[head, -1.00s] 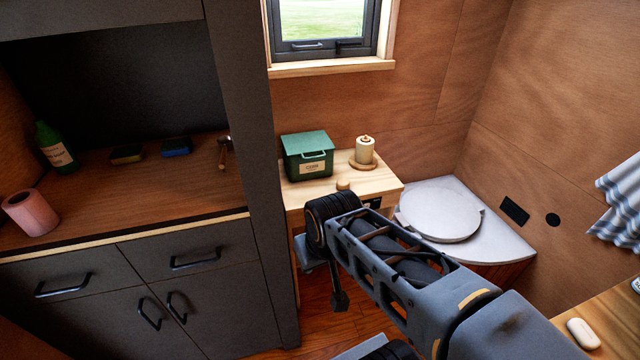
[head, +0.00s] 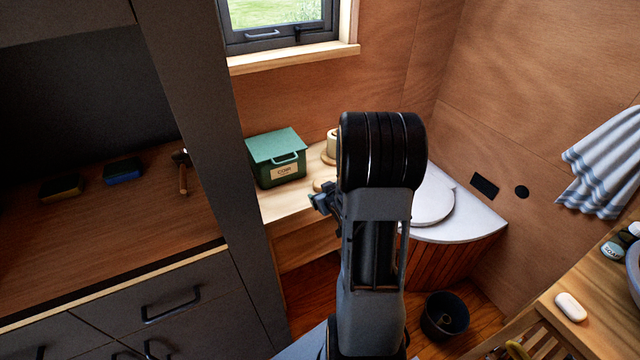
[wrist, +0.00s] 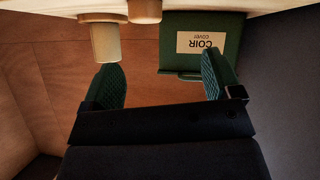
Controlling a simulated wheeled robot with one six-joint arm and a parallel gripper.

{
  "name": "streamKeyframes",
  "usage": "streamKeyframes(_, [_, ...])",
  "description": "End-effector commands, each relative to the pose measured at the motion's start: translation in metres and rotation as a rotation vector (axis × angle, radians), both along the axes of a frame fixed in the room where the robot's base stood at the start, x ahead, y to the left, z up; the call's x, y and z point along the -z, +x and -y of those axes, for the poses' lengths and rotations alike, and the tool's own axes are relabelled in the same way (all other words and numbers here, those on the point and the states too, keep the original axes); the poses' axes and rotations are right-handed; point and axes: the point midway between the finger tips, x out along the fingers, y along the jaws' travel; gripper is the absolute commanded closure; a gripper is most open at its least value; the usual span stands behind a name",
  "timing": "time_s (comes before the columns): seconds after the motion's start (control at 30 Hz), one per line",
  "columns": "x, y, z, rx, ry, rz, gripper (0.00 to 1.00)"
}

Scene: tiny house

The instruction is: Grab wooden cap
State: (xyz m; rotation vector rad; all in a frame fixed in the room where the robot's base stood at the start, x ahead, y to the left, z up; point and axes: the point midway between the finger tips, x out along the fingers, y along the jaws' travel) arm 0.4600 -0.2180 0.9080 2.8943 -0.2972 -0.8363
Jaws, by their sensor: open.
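The wooden cap (head: 324,183) is a small pale round piece on the wooden stand, in front of the green COIR box (head: 278,158). My arm partly covers that area in the head view. My gripper (head: 320,203) shows only in part beside the arm, close to the cap. In the wrist view, which is upside down, my gripper (wrist: 163,82) is open and empty, with one green pad at each side. A pale wooden piece, likely the cap (wrist: 145,10), is at the top edge, beyond the fingertips and between their lines. The box (wrist: 200,45) shows behind the right finger.
A cream canister (head: 332,144) stands behind the cap and is partly hidden by my arm; it also shows in the wrist view (wrist: 105,42). The wooden stand (head: 280,205) meets a dark cabinet panel on the left. A white corner seat (head: 465,222) lies to the right.

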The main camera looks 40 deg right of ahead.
Motion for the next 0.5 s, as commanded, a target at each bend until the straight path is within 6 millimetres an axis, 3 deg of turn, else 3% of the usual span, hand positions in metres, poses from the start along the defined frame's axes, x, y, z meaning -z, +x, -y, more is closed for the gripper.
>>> streamKeyframes(0.03, [0.012,-0.004,0.011,-0.006,0.014,0.051,0.16])
streamKeyframes(0.2, [0.03,-0.014,0.027,-0.038,0.054,0.235,0.16])
streamKeyframes(0.4, [0.038,-0.026,0.035,-0.051,0.092,0.372,0.16])
streamKeyframes(0.5, [0.039,-0.023,0.036,-0.055,0.1,0.405,0.16])
